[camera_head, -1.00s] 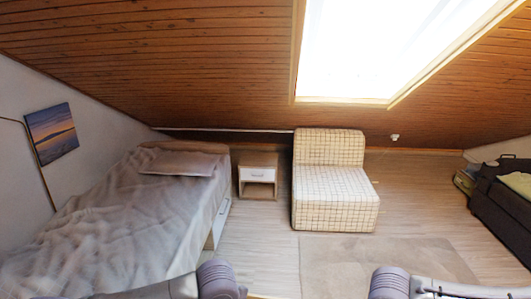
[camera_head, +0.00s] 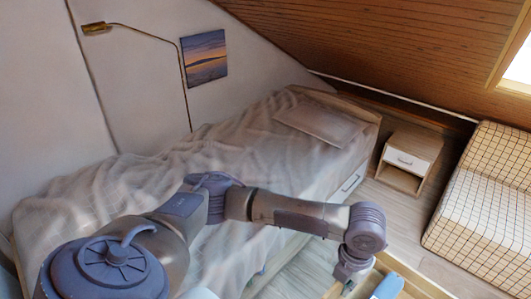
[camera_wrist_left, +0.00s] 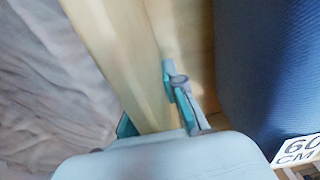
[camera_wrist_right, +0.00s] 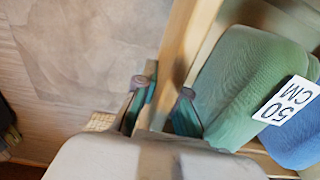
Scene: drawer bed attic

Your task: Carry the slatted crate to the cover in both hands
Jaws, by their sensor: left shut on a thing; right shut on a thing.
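The slatted crate (camera_head: 397,266) is of pale wood and shows only partly at the bottom of the head view. My left gripper (camera_head: 349,271) is at its edge. In the left wrist view the left gripper (camera_wrist_left: 155,112) is shut on a pale crate board (camera_wrist_left: 122,62), one finger on each side. In the right wrist view the right gripper (camera_wrist_right: 160,108) is shut on the crate's opposite part, a wooden slat (camera_wrist_right: 181,45). The right gripper is out of the head view. A rumpled grey-beige cover (camera_head: 130,190) lies over the bed.
The crate holds a dark blue item (camera_wrist_left: 262,70) labelled 60 CM and a green item (camera_wrist_right: 235,75) labelled 50 CM. A pillow (camera_head: 318,124) lies on the bed. A nightstand (camera_head: 403,163) and checked chair (camera_head: 490,200) stand right.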

